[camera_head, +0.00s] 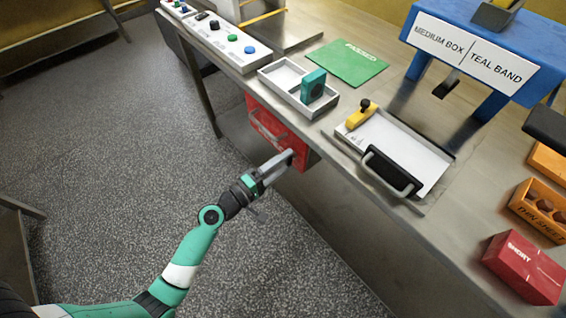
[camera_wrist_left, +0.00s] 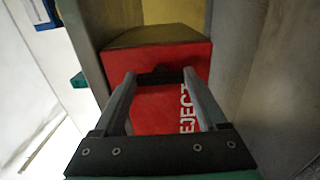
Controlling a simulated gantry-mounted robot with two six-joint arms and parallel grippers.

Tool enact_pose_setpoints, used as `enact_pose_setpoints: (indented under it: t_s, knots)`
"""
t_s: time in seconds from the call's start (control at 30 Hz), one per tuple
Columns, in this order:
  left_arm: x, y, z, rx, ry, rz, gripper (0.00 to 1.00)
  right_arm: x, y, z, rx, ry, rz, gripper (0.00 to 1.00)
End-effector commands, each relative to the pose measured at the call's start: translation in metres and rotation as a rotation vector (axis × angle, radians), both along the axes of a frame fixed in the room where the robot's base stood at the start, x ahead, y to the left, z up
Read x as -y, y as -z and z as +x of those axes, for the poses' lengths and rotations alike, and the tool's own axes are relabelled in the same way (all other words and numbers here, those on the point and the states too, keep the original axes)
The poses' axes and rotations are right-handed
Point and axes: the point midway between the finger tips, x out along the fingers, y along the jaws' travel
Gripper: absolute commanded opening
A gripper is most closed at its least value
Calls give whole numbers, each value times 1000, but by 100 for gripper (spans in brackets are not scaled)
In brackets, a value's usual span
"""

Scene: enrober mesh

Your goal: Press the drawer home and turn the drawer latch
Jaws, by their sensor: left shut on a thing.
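The red drawer (camera_head: 296,143) is under the front edge of the bench, with a grey bar handle (camera_head: 268,128) on its front. In the left wrist view, the red drawer front (camera_wrist_left: 155,112) carries white lettering, partly hidden by a finger. My left gripper (camera_head: 288,158) is at the right end of the drawer front. Its fingers are shut on a small dark part (camera_wrist_left: 160,76), seemingly the drawer latch; fingers and shadow hide its shape and angle. I cannot tell whether the drawer is fully home. My right gripper is not in view.
The bench top above holds a grey tray (camera_head: 267,74) with a teal block (camera_head: 313,86), a white tray (camera_head: 412,155) with a black handle, and a green mat (camera_head: 347,63). A red box (camera_head: 522,268) stands at the right. Open floor lies left of the bench.

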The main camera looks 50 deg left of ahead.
Motion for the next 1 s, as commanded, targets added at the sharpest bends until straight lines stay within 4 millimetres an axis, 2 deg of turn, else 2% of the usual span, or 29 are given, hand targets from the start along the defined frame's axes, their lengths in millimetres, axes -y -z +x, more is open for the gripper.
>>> enact_pose_setpoints:
  t_s: [0.07, 0.1, 0.23, 0.57, 0.67, 1.0]
  knots:
    - [0, 0, 0, 0, 0, 0, 19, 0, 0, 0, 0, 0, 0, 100]
    - [0, 0, 0, 0, 0, -1, 77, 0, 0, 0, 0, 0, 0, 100]
    - [0, 0, 0, 0, 0, -1, 100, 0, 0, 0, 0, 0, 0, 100]
    - [-1, 0, -6, -1, -2, -2, 100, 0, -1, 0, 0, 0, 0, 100]
    - [-1, 1, -21, -2, -2, -3, 100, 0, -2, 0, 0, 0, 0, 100]
    - [-5, 1, -98, -2, -6, -4, 100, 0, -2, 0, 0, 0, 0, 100]
